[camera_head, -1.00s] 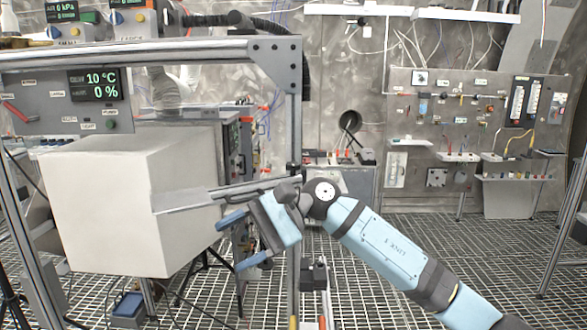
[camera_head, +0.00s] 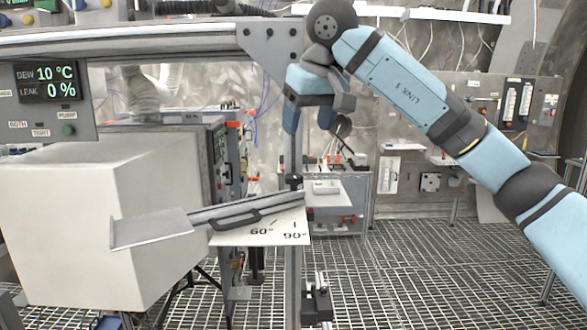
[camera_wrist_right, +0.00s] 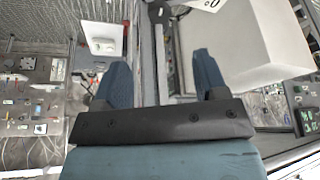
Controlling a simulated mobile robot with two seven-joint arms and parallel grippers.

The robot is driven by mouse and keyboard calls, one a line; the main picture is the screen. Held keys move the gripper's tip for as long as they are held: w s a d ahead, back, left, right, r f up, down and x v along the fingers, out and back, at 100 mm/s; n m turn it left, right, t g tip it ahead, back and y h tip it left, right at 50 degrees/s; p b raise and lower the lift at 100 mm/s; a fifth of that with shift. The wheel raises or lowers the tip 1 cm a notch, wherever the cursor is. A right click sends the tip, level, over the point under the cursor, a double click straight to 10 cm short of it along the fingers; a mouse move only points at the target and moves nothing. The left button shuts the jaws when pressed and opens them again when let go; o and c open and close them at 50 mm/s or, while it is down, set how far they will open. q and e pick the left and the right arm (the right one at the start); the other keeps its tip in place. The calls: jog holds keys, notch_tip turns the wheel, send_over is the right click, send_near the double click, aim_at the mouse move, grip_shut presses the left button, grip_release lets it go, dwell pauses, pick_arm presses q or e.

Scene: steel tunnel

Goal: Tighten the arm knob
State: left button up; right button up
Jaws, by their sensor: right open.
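A small black knob (camera_head: 294,182) sits on the upright metal post, at the right end of a grey swing arm (camera_head: 150,228). The arm has a black handle (camera_head: 235,219) and lies over a white angle plate (camera_head: 262,236) marked 60° and 90°. My right gripper (camera_head: 309,119) is open and empty, fingers pointing down, above the knob and apart from it. In the right wrist view its two blue fingers (camera_wrist_right: 162,78) are spread, and a dark round part, probably the knob (camera_wrist_right: 158,13), shows beyond them near the top edge. My left gripper is not in view.
A large white box (camera_head: 90,225) stands at the left, beside the arm. A metal frame beam (camera_head: 150,42) crosses above, with a display panel (camera_head: 47,82) at left. A small white block (camera_head: 326,187) rests on a shelf right of the post. The grated floor at right is open.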

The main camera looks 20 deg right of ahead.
aim_at(294, 176)
jog(key=x, duration=1.1)
jog(key=shift+w+f+p, duration=0.15)
jog(key=shift+f+p, duration=0.05)
jog(key=shift+p, duration=0.2)
jog(key=shift+w+f, duration=0.2)
jog(key=shift+f, duration=0.15)
jog(key=shift+a, duration=0.1)
jog(key=shift+c, duration=0.5)
jog(key=c, duration=0.8)
